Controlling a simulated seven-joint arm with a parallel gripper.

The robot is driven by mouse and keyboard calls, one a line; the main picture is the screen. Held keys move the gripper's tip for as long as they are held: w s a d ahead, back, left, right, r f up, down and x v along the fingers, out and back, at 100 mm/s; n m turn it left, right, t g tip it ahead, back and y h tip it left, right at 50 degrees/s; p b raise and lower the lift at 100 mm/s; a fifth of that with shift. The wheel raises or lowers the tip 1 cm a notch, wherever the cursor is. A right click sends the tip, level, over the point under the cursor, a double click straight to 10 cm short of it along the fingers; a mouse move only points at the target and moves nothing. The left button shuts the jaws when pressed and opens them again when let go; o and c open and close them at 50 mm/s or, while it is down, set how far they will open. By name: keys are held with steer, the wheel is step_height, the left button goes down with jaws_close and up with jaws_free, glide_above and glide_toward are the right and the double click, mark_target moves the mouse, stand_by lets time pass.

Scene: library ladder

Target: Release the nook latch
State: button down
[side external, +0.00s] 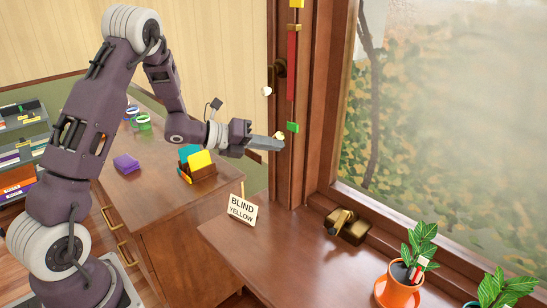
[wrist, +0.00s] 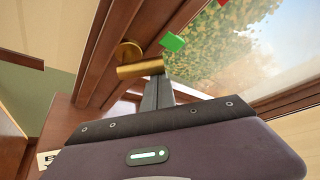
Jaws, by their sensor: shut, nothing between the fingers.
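A brass bar handle (wrist: 140,69) with a round brass plate (wrist: 129,50) is on the wooden frame in the wrist view; I take it for the latch, though no label confirms this. In the side view, a small pale brass end (side external: 279,134) shows at my fingertips, the rest hidden. My gripper (side external: 280,143) is shut and empty, stretched level toward the wooden post (side external: 298,165). In the wrist view its fingertips (wrist: 156,80) are right at the bar; I cannot tell if they touch it. A green tag (side external: 292,127) is just beside it.
A red strip (side external: 291,65) runs up the post near a dark fitting with a pale knob (side external: 266,91). A desk organizer (side external: 198,172) is behind my gripper.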

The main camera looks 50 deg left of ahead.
steer(key=n+h, duration=0.1)
steer(key=a+r+n+t+h, duration=0.1)
steer(key=n, duration=0.1)
steer(key=a+n+t+h, duration=0.1)
steer(key=n, duration=0.1)
steer(key=shift+a+r, duration=0.15)
steer(key=shift+r, duration=0.25)
steer(key=shift+a, duration=0.15)
stand_by(0.6)
steer(key=s+a, duration=0.1)
steer(key=s, duration=0.8)
steer(key=shift+s, duration=0.2)
